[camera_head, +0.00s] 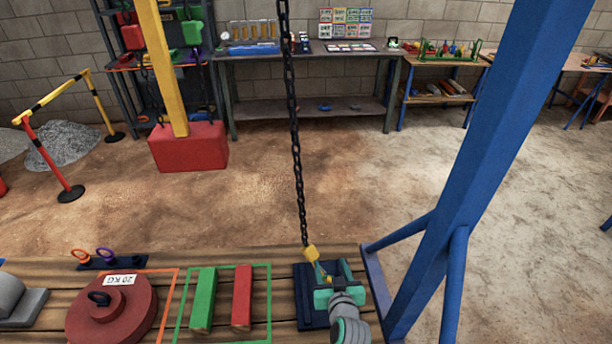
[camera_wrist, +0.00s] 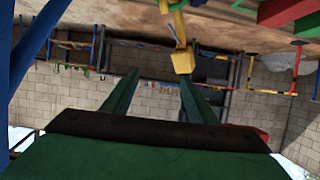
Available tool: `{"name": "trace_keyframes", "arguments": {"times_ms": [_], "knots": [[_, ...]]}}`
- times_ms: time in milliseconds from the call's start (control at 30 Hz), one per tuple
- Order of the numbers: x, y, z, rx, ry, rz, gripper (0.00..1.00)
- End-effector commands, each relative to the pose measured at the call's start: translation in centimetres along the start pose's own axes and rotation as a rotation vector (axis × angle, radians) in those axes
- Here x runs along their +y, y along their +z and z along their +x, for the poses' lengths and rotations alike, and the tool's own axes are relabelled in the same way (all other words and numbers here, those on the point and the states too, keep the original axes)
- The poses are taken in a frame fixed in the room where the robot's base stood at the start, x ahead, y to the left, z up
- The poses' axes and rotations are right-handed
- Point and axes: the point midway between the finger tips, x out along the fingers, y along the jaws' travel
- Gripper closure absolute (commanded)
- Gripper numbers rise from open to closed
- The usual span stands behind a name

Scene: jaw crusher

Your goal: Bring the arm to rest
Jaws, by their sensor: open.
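My gripper (camera_head: 332,268) is low at the right part of the wooden bench (camera_head: 225,258), above a dark blue plate (camera_head: 304,290). Its green fingers are spread in the wrist view (camera_wrist: 160,82), with nothing held between them. A yellow end piece (camera_head: 311,253) on a hanging dark chain (camera_head: 294,130) is close beside the fingers. In the wrist view the yellow piece (camera_wrist: 183,60) appears beyond the fingertips, near the right finger. Whether it touches a finger I cannot tell. My grey wrist hides part of the plate.
A blue post (camera_head: 480,150) with braces stands just right of my gripper. A green bar (camera_head: 203,298), a red bar (camera_head: 242,297) and a round red 20 KG weight (camera_head: 128,310) lie left on the bench. A red block (camera_head: 188,147) under a yellow post stands behind.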

Motion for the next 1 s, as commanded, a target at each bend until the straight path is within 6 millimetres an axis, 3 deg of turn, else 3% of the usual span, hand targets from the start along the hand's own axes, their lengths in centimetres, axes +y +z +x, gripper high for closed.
{"name": "trace_keyframes", "arguments": {"times_ms": [167, 367, 700, 1000], "knots": [[-0.5, 0.7, -0.3, -0.001, 0.002, 0.007, 0.47], [-3.2, 4.6, -3.3, 0.004, 0.024, 0.043, 0.47], [-8.0, 11.4, -12.6, 0.031, 0.076, 0.088, 0.47], [-10.5, 14.2, -22.4, 0.065, 0.092, 0.081, 0.47]]}}
